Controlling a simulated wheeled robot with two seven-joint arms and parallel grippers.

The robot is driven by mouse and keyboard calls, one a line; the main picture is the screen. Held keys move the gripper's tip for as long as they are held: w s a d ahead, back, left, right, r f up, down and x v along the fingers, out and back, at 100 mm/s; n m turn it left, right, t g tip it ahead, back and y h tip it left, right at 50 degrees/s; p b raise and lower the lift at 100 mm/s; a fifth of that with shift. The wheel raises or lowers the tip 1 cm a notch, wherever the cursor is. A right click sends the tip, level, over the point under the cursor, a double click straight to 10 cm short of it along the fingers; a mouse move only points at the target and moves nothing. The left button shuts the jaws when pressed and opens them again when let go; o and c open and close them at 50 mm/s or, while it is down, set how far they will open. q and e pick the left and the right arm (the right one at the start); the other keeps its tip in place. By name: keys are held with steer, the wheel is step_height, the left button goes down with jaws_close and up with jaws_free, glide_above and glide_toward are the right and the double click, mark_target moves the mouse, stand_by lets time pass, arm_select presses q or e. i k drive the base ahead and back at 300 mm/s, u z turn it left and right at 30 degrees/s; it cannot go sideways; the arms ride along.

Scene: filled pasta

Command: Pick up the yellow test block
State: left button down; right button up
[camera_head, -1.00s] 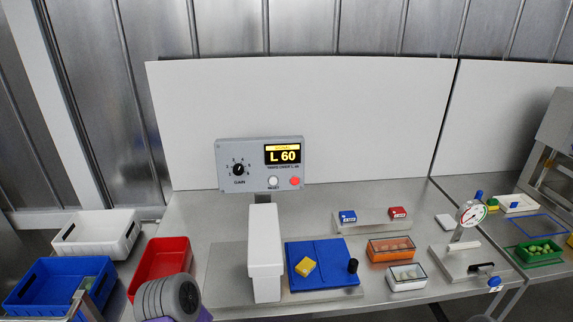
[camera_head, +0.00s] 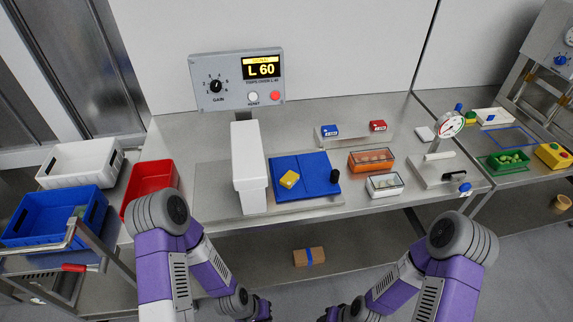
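The yellow test block (camera_head: 289,179) lies on the left part of a blue plate (camera_head: 316,186) on the steel table. A black knob (camera_head: 334,178) stands at the plate's right side. My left gripper (camera_head: 264,309) shows as a small dark shape at the bottom of the view, in front of the table and well below the block. My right gripper (camera_head: 328,316) is at the bottom edge, partly cut off. Both are apart from the block, and their finger openings cannot be made out.
A white upright housing (camera_head: 248,168) stands close left of the blue plate, under a grey control box (camera_head: 237,79) reading L 60. Orange (camera_head: 371,160) and white (camera_head: 385,185) small boxes stand to the right. A red bin (camera_head: 150,187) is at left. A cardboard box (camera_head: 309,257) lies below.

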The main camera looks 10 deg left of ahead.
mark_target(288, 180)
steer(key=z, duration=1.95)
steer(key=i, duration=1.4)
steer(key=u, duration=4.15)
